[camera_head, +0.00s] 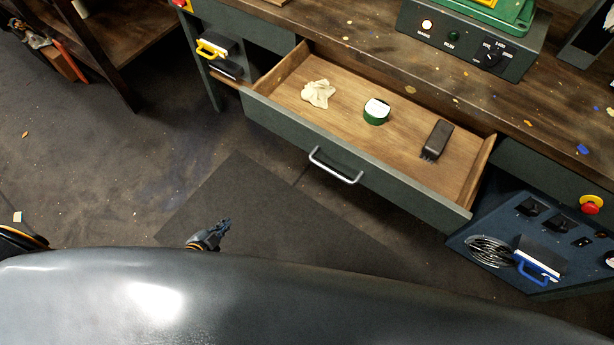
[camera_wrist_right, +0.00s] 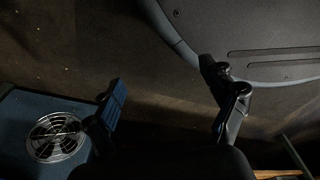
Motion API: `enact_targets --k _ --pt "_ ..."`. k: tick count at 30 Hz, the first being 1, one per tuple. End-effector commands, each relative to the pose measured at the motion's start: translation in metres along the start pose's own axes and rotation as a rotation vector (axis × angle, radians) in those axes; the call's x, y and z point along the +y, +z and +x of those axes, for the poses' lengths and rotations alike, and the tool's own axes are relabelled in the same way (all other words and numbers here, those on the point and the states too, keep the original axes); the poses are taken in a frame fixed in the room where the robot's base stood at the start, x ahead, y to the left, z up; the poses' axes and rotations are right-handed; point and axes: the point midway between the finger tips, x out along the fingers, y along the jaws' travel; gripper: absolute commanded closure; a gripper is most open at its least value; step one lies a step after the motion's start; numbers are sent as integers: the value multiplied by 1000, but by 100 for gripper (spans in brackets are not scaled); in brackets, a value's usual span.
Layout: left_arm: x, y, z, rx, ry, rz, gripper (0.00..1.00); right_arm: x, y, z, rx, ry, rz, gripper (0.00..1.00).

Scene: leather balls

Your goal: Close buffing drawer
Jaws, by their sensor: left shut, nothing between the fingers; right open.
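The buffing drawer (camera_head: 370,172) stands pulled out from the workbench in the head view. It has a dark green front and a wooden inside, with a silver bar handle (camera_head: 335,166) on the front. Inside lie a crumpled cream cloth (camera_head: 318,93), a round green tin with a white top (camera_head: 376,111) and a dark brush (camera_head: 437,139). My left gripper (camera_head: 222,229) is shut and empty, low and to the left of the handle, well apart from the drawer. My right gripper (camera_wrist_right: 170,105) is open and empty in the right wrist view; the head view does not show it.
The workbench top (camera_head: 390,55) carries a control box (camera_head: 470,45). A wooden shelf (camera_head: 130,40) stands at upper left. The floor before the drawer is clear, with a dark mat (camera_head: 260,215).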

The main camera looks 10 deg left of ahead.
Motion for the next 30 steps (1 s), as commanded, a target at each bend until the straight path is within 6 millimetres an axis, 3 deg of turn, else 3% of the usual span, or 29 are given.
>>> enact_targets --k 1,3,6,9,12,16,20,30 --pt "-34 -31 16 192 -65 185 100 0 -16 20 17 1 2 16" --pt "-67 -93 6 455 -142 435 100 1 -37 22 29 2 6 16" --pt "-79 -166 -30 783 -224 730 100 2 -61 18 44 4 10 16" --pt "-72 -208 -70 1033 -277 937 100 3 -76 11 54 5 13 16" --pt "-63 -229 -98 1185 -306 1051 100 4 -85 4 59 6 15 16" --pt "-58 -242 -113 1259 -320 1099 100 4 -88 -1 61 6 15 16" --pt "-54 -256 -109 1261 -323 1099 100 4 -86 0 58 6 15 16" --pt "-30 -319 -83 1258 -324 1095 100 3 -74 12 48 5 13 16"
